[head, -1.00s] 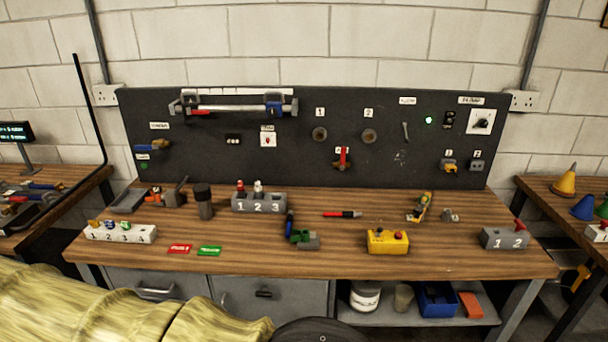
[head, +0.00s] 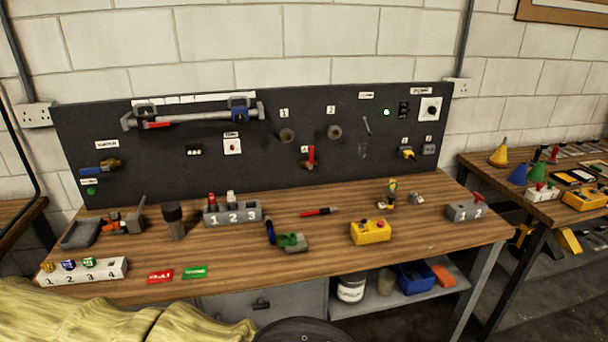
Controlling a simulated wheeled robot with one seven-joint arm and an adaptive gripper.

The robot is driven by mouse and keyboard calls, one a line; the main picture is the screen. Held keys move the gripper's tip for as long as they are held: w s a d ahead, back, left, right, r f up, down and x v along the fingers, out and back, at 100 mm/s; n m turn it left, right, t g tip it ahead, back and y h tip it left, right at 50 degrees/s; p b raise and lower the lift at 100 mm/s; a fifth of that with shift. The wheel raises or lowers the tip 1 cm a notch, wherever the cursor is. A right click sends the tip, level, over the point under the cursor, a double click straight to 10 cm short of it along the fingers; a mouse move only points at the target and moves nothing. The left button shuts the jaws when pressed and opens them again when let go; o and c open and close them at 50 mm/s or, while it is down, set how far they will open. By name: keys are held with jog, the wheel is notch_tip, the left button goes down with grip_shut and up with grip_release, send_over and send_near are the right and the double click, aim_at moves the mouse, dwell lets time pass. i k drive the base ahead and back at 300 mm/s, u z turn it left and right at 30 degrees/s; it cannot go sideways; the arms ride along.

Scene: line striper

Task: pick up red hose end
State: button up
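Several red things are in view, and I cannot tell for sure which is the red hose end. A slim red piece with dark ends (head: 320,211) lies flat in the middle of the wooden bench (head: 330,240). A red-topped piece (head: 212,200) stands upright in slot 1 of the grey rack (head: 232,214), beside a white-topped one (head: 231,199). A red-handled fitting (head: 310,157) is on the dark panel (head: 210,174). My gripper is not in view.
A yellow box with buttons (head: 370,232), a green and blue tool (head: 291,242) and a dark cylinder (head: 174,220) stand on the bench. A white numbered rack (head: 84,271) is at front left. Another loaded table (head: 540,215) stands at right.

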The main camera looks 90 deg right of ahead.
aim_at(329, 210)
jog(key=z, duration=1.8)
